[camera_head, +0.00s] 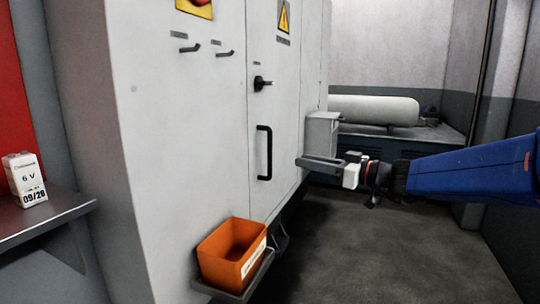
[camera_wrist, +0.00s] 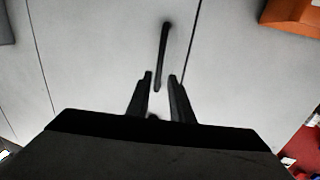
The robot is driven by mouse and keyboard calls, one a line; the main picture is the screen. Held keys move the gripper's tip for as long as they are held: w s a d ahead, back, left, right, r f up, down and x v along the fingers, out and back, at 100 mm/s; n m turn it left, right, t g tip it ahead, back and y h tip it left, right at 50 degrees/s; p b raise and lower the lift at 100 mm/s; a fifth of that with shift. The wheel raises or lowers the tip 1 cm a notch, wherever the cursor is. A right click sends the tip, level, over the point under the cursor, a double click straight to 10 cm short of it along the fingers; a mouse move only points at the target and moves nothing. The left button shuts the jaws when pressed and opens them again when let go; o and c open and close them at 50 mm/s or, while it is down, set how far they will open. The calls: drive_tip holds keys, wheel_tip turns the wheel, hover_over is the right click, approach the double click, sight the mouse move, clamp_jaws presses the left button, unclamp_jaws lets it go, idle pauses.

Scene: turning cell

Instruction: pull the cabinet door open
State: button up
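The tall pale grey cabinet has a door (camera_head: 284,100) with a black vertical bar handle (camera_head: 264,152). The door looks flush with the cabinet front. My gripper (camera_head: 301,161) reaches in from the right, at about the height of the handle. In the head view its fingertips show to the right of the handle, with a gap between. In the wrist view the two dark fingers of my gripper (camera_wrist: 161,77) stand apart. The handle (camera_wrist: 164,45) lies ahead, its near end showing between the fingertips. I cannot tell how far in front of the handle they are.
An orange bin (camera_head: 219,257) sits on a bracket low on the cabinet front. A black latch (camera_head: 262,83) is above the handle. A white box (camera_head: 25,180) stands on a shelf at left. A pale tank (camera_head: 372,110) lies behind. The floor (camera_head: 370,240) is clear.

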hover_over(270, 174)
drive_tip(key=shift+w, duration=0.4)
drive_tip(key=shift+c, duration=0.3)
clamp_jaws()
